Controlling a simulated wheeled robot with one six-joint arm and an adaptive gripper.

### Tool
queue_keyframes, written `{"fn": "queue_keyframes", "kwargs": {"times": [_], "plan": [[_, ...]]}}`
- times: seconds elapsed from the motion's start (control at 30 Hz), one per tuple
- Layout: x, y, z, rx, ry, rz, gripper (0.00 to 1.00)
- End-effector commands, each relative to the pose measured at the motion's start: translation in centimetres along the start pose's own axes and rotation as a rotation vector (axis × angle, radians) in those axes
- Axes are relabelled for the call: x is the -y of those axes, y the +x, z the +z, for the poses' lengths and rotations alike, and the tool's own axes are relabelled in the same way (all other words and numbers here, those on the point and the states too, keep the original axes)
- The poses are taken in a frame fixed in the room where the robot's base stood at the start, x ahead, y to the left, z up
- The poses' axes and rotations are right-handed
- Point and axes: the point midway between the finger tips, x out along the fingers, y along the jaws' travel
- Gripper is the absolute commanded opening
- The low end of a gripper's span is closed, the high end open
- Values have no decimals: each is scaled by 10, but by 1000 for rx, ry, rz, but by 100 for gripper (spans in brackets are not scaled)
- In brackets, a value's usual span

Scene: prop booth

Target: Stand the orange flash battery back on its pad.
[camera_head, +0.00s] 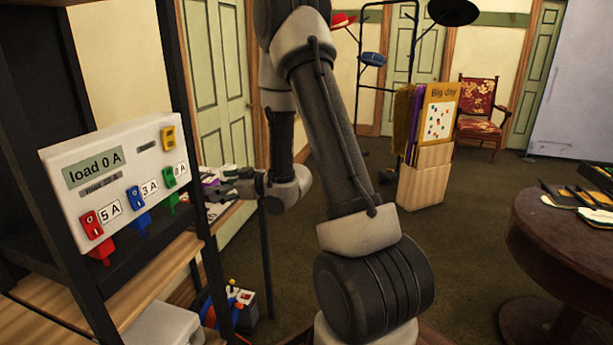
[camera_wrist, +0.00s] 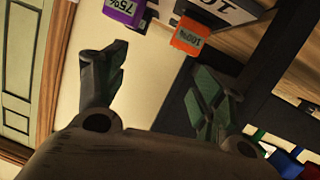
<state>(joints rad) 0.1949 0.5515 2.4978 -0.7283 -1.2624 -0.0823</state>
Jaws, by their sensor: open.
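The orange flash battery (camera_wrist: 190,36), marked 100%, is in the wrist view at upper centre. It lies beyond my open fingertips, nearer the right finger, and nothing is gripped. I cannot tell if it stands or lies. A purple battery (camera_wrist: 123,10) marked 75% is up and left of it, beyond the left finger. My gripper (camera_wrist: 158,72) is open and empty. In the head view my gripper (camera_head: 226,184) is at the low shelf behind the rack post; the orange battery cannot be made out there. No pad can be clearly told apart.
A black rack post (camera_head: 187,110) stands close to my gripper. The load panel (camera_head: 118,185) with coloured plugs is at left. A round table (camera_head: 545,240) is at right.

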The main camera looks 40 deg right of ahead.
Motion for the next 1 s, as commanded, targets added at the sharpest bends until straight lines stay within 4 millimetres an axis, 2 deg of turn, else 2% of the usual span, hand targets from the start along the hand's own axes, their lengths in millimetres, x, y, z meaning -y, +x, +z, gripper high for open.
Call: {"fn": "queue_keyframes", "kwargs": {"times": [0.03, 0.17, 0.2, 0.27, 0.37, 0.47, 0.5, 0.6, 0.7, 0.83, 1.0], "plan": [[-12, -9, -20, 63, -39, 44, 69], [-38, -49, -48, 272, -63, 178, 69], [-43, -66, -57, 331, -56, 219, 69], [-46, -95, -68, 414, -31, 279, 69], [-41, -149, -83, 545, 41, 361, 69], [-19, -208, -92, 659, 144, 413, 69], [-6, -231, -94, 703, 191, 424, 69], [31, -283, -95, 798, 302, 422, 69], [68, -323, -92, 872, 393, 395, 69], [102, -356, -88, 935, 464, 356, 69], [116, -369, -86, 965, 491, 336, 69]]}}
